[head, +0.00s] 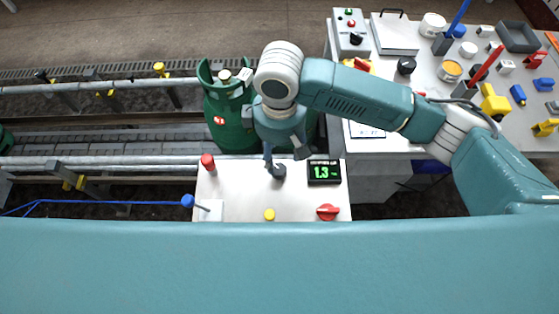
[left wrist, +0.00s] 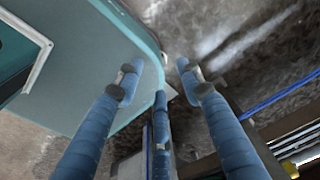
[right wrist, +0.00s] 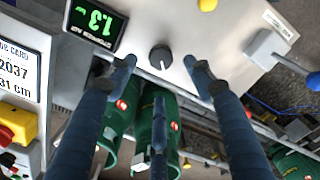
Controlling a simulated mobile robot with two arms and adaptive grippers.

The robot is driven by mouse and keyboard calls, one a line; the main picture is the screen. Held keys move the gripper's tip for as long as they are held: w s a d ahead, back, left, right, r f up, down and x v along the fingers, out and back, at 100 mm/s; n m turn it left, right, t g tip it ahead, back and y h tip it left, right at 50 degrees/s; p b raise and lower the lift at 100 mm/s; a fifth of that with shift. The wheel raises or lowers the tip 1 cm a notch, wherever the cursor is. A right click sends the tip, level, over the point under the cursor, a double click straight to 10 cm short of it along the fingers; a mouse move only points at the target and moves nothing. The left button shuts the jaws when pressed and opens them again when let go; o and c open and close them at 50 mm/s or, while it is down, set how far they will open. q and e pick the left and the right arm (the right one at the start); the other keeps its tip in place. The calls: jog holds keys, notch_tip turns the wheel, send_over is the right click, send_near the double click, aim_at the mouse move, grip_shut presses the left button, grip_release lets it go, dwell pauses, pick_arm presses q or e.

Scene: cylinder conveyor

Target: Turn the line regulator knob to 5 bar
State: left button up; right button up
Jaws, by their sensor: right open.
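A dark round regulator knob (head: 277,171) sits on the pale panel (head: 235,190), left of a black display (head: 324,172) with green digits reading 1.3. In the right wrist view the knob (right wrist: 161,57) shows a light pointer line, and the display (right wrist: 96,22) appears upside down beside it. My right gripper (head: 284,155) is over the panel at the knob. Its fingers (right wrist: 160,72) are open, spread either side of the knob, with no clear contact. My left gripper (left wrist: 160,75) is open and empty, away from the panel; the head view does not show it.
The panel also carries a red cylinder (head: 207,162), a yellow button (head: 269,214), a red knob (head: 328,212) and a blue-ended lever (head: 188,201). Green gas cylinders (head: 226,110) stand behind it. A cluttered table (head: 430,75) is at right, conveyor rails (head: 120,160) at left.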

aim_at(279, 169)
notch_tip(279, 169, down, 5)
jog(key=shift+s+f+p, duration=0.1)
jog(key=shift+s+p, duration=0.05)
jog(key=shift+p, duration=0.15)
jog(key=shift+f, duration=1.5)
pick_arm(q)
jog(key=shift+s+r, duration=0.45)
jog(key=shift+s, duration=0.2)
pick_arm(e)
jog(key=c, duration=1.2)
